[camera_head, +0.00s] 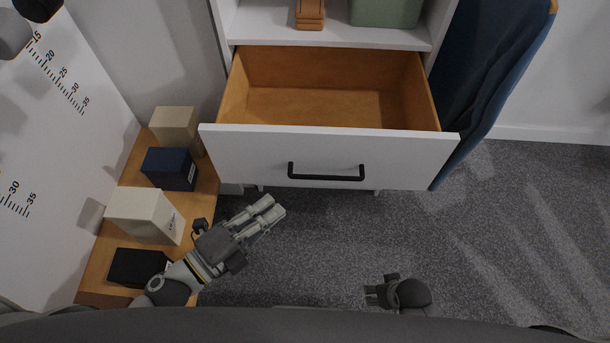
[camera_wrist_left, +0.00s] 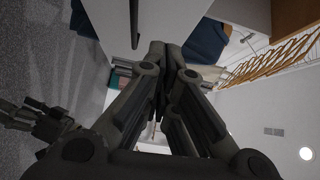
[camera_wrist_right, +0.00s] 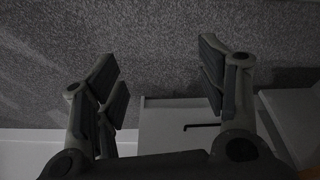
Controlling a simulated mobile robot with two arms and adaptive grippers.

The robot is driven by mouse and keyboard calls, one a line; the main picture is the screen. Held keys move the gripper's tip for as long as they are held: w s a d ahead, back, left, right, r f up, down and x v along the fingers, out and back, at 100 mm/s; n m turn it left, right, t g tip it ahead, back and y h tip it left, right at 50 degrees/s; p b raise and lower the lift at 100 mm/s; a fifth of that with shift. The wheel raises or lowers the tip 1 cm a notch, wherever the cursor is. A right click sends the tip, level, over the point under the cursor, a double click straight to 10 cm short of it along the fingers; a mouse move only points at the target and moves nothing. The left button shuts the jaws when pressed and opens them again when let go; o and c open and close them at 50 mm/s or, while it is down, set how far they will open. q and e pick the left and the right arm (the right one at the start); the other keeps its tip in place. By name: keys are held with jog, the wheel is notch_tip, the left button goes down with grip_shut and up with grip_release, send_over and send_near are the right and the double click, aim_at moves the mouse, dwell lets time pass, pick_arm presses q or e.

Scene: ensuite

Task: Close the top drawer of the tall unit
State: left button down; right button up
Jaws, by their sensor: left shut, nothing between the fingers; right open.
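The open top drawer (camera_head: 230,145) sticks out of the white tall unit (camera_head: 375,38). Its front is white with a black bar handle (camera_head: 326,177), and its wooden inside is empty. My left gripper (camera_head: 279,207) is shut and empty. It is in front of the drawer in the picture, below and left of the handle, with no visible contact. Its closed fingers show in the left wrist view (camera_wrist_left: 160,52), near a white panel with a dark handle. My right gripper is open and empty in the right wrist view (camera_wrist_right: 165,65); in the head view only part of it shows, low at centre right.
A wooden bench (camera_head: 205,190) with several boxes, including a navy box (camera_head: 170,168), stands to the left. A dark blue padded piece (camera_head: 485,75) stands close to the unit's right side. Grey carpet (camera_head: 500,240) is clear in front and to the right.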

pick_arm(q)
jog(key=p, duration=0.3)
send_near(328, 149)
jog(key=s+d, duration=0.1)
jog(key=d, duration=0.2)
jog(key=shift+m, duration=0.4)
jog(key=shift+w+d+f, duration=0.15)
jog(key=shift+w, duration=2.05)
pick_arm(e)
jog(key=s+f, duration=0.4)
jog(key=f, duration=0.3)
jog(key=shift+s+d+g, duration=0.15)
jog(key=shift+d+g, duration=0.1)
jog(key=shift+g, duration=0.05)
jog(key=shift+f, duration=0.1)
